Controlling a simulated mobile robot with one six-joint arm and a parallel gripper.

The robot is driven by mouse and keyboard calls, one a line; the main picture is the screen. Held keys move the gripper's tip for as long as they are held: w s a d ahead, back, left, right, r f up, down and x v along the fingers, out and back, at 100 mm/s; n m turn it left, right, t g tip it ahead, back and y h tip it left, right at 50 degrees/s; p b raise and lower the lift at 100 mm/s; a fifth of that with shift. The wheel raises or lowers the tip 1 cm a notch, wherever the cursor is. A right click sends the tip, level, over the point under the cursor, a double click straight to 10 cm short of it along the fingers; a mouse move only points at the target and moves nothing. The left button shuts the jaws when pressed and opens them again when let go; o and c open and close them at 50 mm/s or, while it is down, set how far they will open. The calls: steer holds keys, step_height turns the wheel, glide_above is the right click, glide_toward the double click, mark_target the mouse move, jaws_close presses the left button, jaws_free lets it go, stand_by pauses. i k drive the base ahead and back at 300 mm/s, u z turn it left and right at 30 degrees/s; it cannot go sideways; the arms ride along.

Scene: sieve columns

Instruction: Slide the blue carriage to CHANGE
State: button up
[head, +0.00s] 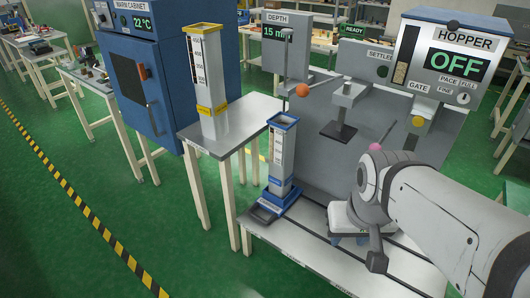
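The blue carriage (277,200) sits at the left end of the grey bench, on the dark rails. A clear-sided column (282,155) with a blue collar stands upright on it. A small dark pad lies at its front left. Small labels run along the bench's front edge, too small to read, so I cannot tell which is CHANGE. My arm reaches in from the right; its end, my gripper (376,258), is low over the bench, right of the carriage and apart from it. Its fingers are largely hidden or too small to judge. I see nothing clearly held.
A white-and-blue item (342,222) is partly hidden behind my wrist. A hopper (460,60) reading OFF stands at the right. Another column (208,85) with a yellow collar stands on a side table (255,112). A blue cabinet (185,60) stands behind.

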mark_target(271, 203)
steer(key=u, duration=0.1)
steer(key=i, duration=1.25)
steer(key=u, duration=0.35)
steer(key=k, duration=0.8)
steer(key=u, duration=0.2)
steer(key=i, duration=0.8)
